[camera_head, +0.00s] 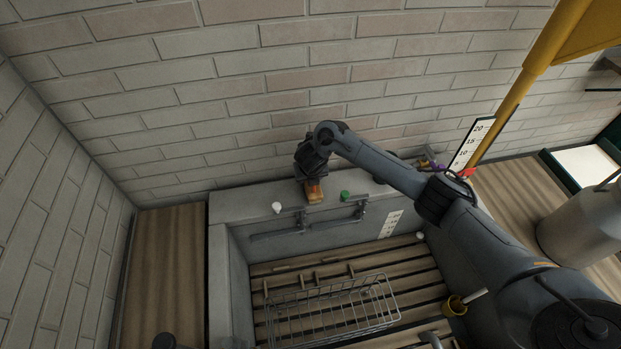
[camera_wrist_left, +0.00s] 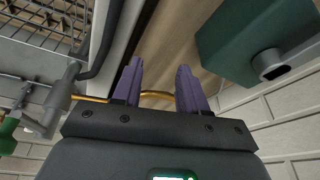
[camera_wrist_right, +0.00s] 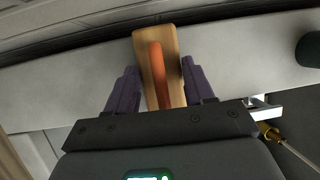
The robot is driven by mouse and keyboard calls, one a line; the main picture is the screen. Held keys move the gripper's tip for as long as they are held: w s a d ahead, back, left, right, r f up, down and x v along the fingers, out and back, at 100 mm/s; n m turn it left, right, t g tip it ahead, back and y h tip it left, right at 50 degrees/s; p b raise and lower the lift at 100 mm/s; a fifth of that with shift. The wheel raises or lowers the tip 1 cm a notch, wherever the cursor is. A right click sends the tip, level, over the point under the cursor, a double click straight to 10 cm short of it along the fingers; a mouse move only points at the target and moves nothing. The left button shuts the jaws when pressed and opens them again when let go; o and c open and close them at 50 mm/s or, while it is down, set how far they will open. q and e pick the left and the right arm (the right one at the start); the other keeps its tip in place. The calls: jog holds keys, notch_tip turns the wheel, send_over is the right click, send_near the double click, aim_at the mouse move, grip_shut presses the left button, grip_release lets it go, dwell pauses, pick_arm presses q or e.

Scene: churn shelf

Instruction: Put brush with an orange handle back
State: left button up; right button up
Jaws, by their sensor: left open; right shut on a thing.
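The brush has a wooden block and an orange handle. In the right wrist view the brush (camera_wrist_right: 172,58) stands between the purple fingers of my right gripper (camera_wrist_right: 160,88), which is shut on it. In the head view the brush (camera_head: 314,191) is at the grey ledge by the brick wall, below the end of my right arm; whether it touches the ledge I cannot tell. My left gripper (camera_wrist_left: 158,88) is open in the left wrist view, with nothing visible gripped; a thin orange rod passes behind its fingers.
The grey ledge (camera_head: 240,205) carries a white knob-like thing (camera_head: 277,208) and a green one (camera_head: 345,195) beside the brush. A wire basket (camera_head: 330,312) lies on wooden slats below. A yellow cup (camera_head: 455,306) is right of it. A metal churn (camera_head: 580,222) stands at the far right.

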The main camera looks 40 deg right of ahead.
jog(key=shift+f, duration=0.55)
jog(key=o, duration=1.1)
